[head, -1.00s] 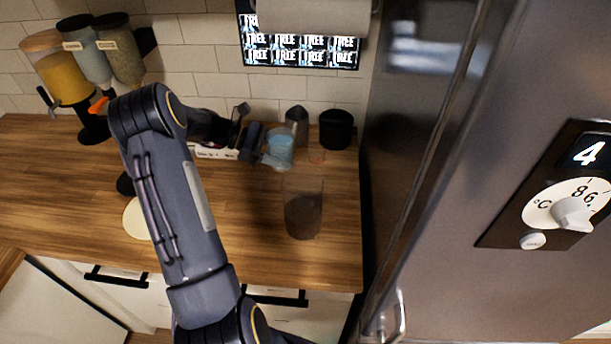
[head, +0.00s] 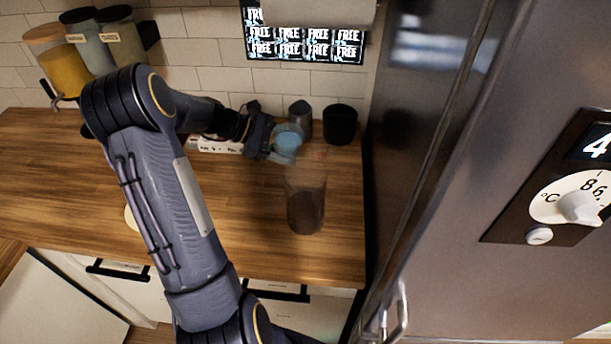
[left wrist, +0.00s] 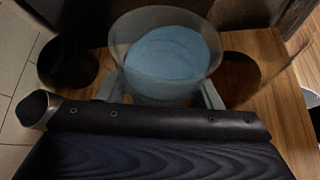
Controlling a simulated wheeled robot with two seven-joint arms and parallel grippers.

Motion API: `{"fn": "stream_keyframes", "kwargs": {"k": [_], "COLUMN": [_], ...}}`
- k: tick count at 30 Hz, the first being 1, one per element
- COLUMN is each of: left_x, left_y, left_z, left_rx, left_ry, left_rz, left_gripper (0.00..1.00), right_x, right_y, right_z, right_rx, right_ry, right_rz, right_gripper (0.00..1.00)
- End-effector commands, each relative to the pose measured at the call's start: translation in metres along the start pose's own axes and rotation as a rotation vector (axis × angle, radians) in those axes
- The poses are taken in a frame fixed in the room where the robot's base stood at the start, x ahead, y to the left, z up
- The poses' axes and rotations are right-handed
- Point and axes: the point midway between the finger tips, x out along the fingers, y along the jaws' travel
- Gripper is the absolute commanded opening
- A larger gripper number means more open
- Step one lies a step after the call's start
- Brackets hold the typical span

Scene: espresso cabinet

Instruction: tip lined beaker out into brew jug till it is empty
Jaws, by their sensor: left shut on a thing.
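The lined beaker (head: 288,137) is a clear vessel with blue contents, held above the counter toward the back. It fills the middle of the left wrist view (left wrist: 166,60), its mouth toward the camera and blue material inside. My left gripper (head: 272,150) is shut on the beaker, with a finger on each side of it (left wrist: 166,96). The brew jug (head: 306,205) is a tall clear vessel with dark brown contents, upright on the counter in front of the beaker. In the left wrist view a clear vessel edge shows at the far right. My right gripper is not in view.
A black canister (head: 340,124) and a grey metal pitcher (head: 300,118) stand at the back wall. A tall steel appliance (head: 430,130) bounds the counter on the right. Dispensers (head: 88,50) stand at the back left. The wooden counter (head: 60,165) is mostly clear left of my arm.

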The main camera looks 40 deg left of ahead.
Motion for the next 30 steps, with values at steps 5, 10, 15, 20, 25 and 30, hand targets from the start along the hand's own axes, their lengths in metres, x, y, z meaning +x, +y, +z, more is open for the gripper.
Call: {"fn": "stream_keyframes", "kwargs": {"k": [5, 10, 15, 20, 25, 30], "left_x": [-0.002, -0.006, -0.010, -0.014, -0.017, -0.021], "left_y": [0.001, 0.002, 0.002, 0.004, 0.005, 0.006], "left_z": [0.005, 0.013, 0.019, 0.027, 0.034, 0.041], "left_rx": [0.020, 0.038, 0.056, 0.074, 0.092, 0.110], "left_ry": [0.012, 0.024, 0.035, 0.046, 0.057, 0.067], "left_rz": [0.009, 0.016, 0.023, 0.031, 0.038, 0.046], "left_gripper": [0.36, 0.36, 0.36, 0.36, 0.36, 0.36], "right_x": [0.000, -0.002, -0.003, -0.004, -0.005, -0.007], "right_y": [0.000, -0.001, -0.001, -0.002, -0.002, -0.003], "right_z": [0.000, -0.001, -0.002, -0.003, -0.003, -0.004], "right_rx": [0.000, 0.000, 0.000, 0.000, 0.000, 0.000], "right_ry": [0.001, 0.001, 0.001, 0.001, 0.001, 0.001], "right_rz": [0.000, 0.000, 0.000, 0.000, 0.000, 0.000], "right_gripper": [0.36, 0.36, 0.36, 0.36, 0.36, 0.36]}}
